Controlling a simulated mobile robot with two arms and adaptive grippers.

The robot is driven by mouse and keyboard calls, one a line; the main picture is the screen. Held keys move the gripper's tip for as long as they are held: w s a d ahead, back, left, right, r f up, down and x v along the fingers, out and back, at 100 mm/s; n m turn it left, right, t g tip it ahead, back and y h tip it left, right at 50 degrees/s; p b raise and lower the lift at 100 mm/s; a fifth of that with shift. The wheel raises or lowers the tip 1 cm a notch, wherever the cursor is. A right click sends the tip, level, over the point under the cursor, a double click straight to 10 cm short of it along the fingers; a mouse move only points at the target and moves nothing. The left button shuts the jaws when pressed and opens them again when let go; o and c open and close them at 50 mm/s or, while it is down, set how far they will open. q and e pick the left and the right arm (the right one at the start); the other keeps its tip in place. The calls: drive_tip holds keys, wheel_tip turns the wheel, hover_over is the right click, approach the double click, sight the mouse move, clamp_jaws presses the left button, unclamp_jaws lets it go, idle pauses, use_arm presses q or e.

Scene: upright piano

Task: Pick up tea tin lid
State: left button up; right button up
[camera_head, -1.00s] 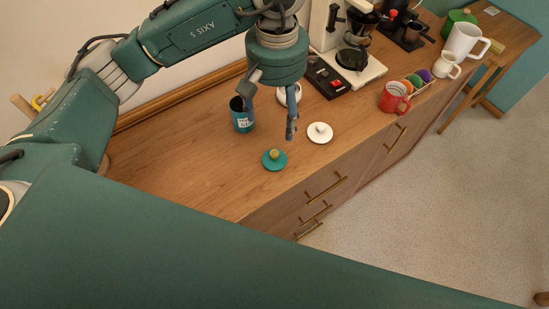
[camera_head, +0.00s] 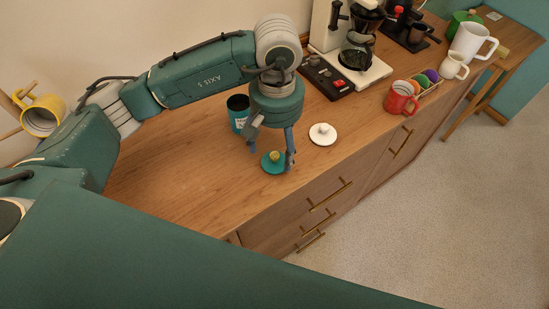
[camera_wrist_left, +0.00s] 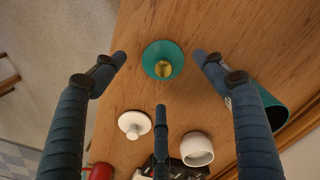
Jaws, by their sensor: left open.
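The tea tin lid (camera_head: 268,166) is a teal disc with a gold knob, lying flat on the wooden cabinet top near its front edge. It also shows in the left wrist view (camera_wrist_left: 152,50), between the fingers. My left gripper (camera_head: 276,160) points down over the lid with its fingers spread, and its far finger partly covers the lid's right side. In the left wrist view, the open left gripper (camera_wrist_left: 160,70) has nothing between its fingers' tips but the lid below. The open teal tea tin (camera_head: 238,112) stands behind the gripper. My right gripper does not show.
A white lid (camera_head: 322,134) lies right of the gripper. A white bowl or cup shows in the left wrist view (camera_wrist_left: 197,150). A coffee maker (camera_head: 356,60), a red mug (camera_head: 399,98) and a white pitcher (camera_head: 470,42) stand farther right. The cabinet top left of the lid is clear.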

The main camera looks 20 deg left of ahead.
sight(275, 154)
use_arm(q)
drive_tip(key=shift+f, duration=0.3)
drive_tip(key=f, duration=0.1)
drive_tip(key=f+p, duration=0.2)
drive_tip(key=shift+w+a+f, duration=0.1)
drive_tip(key=shift+a+f, duration=0.15)
drive_tip(key=shift+f, duration=0.6)
drive_tip(key=c, duration=1.1)
